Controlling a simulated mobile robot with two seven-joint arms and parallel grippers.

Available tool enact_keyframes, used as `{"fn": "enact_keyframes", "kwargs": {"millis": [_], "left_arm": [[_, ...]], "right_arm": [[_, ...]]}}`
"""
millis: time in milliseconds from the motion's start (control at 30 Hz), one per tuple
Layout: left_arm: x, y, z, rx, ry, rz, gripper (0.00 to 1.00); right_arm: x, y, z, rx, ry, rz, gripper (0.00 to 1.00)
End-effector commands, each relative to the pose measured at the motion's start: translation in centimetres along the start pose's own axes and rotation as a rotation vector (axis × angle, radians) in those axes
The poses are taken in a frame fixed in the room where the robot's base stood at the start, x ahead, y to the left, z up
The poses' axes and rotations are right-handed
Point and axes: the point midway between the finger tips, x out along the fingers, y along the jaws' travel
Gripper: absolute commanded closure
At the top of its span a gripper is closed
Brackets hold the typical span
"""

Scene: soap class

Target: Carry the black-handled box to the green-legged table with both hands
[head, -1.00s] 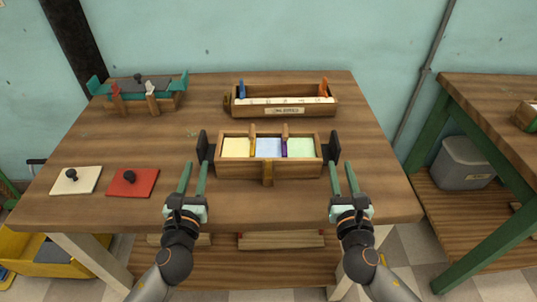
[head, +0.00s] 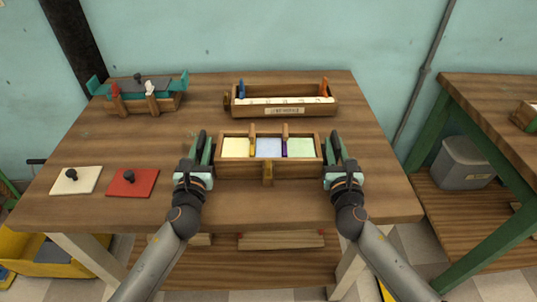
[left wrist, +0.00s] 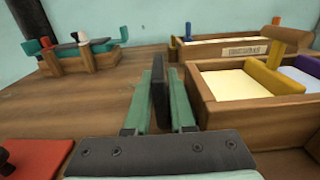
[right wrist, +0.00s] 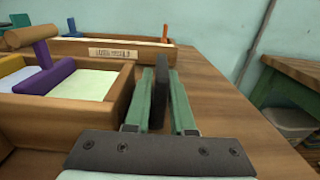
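The black-handled box (head: 243,171) is a wooden tray on the near middle of the wooden table. Its compartments hold yellow, blue and green blocks, with a yellow and a purple divider piece. A black handle stands at each end. My left gripper (head: 201,150) is at the left handle; in the left wrist view the black handle (left wrist: 159,88) stands between its green fingers, with gaps. My right gripper (head: 340,150) likewise has the right handle (right wrist: 161,85) between its open fingers. The green-legged table (head: 490,92) is at the right.
A longer labelled wooden box (head: 312,108) sits behind. A teal-ended rack (head: 130,104) is at back left. A grey bin (head: 462,165) stands under the green-legged table. A gap of floor separates the tables.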

Motion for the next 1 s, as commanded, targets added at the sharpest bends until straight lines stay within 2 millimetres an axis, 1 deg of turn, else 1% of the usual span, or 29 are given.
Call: {"fn": "enact_keyframes", "kwargs": {"millis": [33, 167, 200, 1000], "left_arm": [[-0.02, 0.00, -0.01, 0.000, 0.000, 0.000, 0.84], [-0.03, 0.01, -0.02, 0.000, 0.000, 0.000, 0.99], [-0.03, 0.01, -0.02, 0.000, 0.000, 0.000, 1.00], [-0.05, 0.00, -0.08, 0.001, 0.001, 0.000, 1.00]], "right_arm": [[-0.02, -0.01, -0.01, 0.000, 0.000, 0.000, 0.84], [-0.02, -0.01, -0.01, 0.000, 0.000, 0.000, 0.99], [-0.03, -0.01, -0.01, 0.000, 0.000, 0.000, 1.00], [-0.04, -0.01, -0.06, -0.001, 0.001, 0.000, 1.00]]}}
